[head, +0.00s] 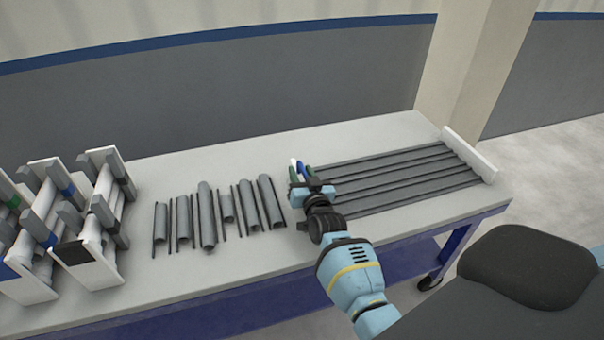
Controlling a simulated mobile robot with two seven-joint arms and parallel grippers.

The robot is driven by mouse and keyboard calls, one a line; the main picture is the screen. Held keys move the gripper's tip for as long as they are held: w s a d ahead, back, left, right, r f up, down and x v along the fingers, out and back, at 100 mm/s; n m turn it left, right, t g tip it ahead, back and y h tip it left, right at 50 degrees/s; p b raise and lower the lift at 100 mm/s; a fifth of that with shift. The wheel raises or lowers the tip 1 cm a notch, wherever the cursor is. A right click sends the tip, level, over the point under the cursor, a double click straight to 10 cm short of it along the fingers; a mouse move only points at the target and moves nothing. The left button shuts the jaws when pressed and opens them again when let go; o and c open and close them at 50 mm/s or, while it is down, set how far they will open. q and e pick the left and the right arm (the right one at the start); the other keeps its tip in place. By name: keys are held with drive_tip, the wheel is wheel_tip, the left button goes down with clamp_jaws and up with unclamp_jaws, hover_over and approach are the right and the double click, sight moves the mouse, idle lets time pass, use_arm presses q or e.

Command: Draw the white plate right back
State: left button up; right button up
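A long white plate (470,154) stands on its edge at the right end of the table, against the right ends of several long grey pipes (405,175) lying side by side. My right gripper (302,180) is at the left ends of these pipes, far from that plate. Small green, blue and white parts show at its fingertips; I cannot tell what they belong to or whether the fingers are closed on anything. My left gripper is out of view.
Several short grey half-pipes and thin rods (207,215) lie mid-table (250,150). White and grey racks (85,225) stand at the left. The table's right end, past the plate, drops to open floor. A dark rounded object (530,265) fills the lower right.

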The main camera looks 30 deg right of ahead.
drive_tip(key=shift+s, duration=0.15)
drive_tip(key=v, duration=0.7)
drive_tip(key=shift+s+a+p, duration=0.1)
drive_tip(key=shift+s+p, duration=0.1)
drive_tip(key=shift+p, duration=0.2)
drive_tip(key=shift+s, duration=0.1)
